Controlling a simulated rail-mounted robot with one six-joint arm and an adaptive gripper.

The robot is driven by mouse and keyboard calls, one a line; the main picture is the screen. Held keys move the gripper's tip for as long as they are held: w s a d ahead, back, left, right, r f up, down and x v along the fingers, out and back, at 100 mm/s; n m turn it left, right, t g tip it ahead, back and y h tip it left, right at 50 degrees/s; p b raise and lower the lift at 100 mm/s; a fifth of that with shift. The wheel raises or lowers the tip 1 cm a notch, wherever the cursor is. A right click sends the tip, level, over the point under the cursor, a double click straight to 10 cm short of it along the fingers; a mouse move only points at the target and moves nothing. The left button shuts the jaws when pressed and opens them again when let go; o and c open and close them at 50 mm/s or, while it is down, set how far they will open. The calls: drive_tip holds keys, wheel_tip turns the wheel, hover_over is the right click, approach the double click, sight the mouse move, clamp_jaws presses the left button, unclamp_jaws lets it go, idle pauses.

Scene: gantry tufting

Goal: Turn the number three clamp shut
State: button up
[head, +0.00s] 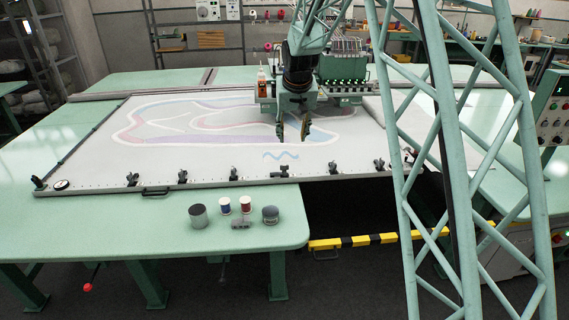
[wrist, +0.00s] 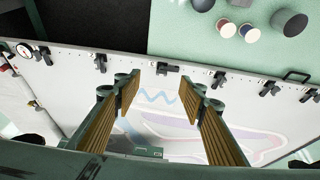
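Several black clamps line the front rail of the white frame (head: 100,187); no clamp numbers are readable. The clamp nearest my gripper (head: 284,171) shows in the wrist view (wrist: 168,68) a little beyond and between the fingertips. Its lever appears to lie along the rail, while the neighbouring clamps (wrist: 99,62) (wrist: 218,79) look more upright. My gripper (head: 292,132) is open and empty, pointing down above the white fabric, behind that clamp in the head view. In the wrist view its two ribbed fingers (wrist: 160,93) are wide apart, touching no clamp.
Thread spools (head: 225,205) and dark cylinders (head: 198,216) stand on the green table in front. A black handle (head: 155,191) sticks out from the rail at left. The tufting machine (head: 345,75) stands behind my gripper. A yellow-black bar (head: 360,240) crosses the gap below.

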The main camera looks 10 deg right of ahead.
drive_tip(key=p, duration=0.3)
approach(284, 166)
drive_tip(key=v, duration=0.5)
drive_tip(key=shift+w+d+f, duration=0.15)
drive_tip(key=shift+w, duration=0.05)
drive_tip(key=shift+f, duration=0.1)
drive_tip(key=shift+x, duration=6.75)
drive_tip(key=shift+w, duration=0.1)
drive_tip(key=c, duration=0.9)
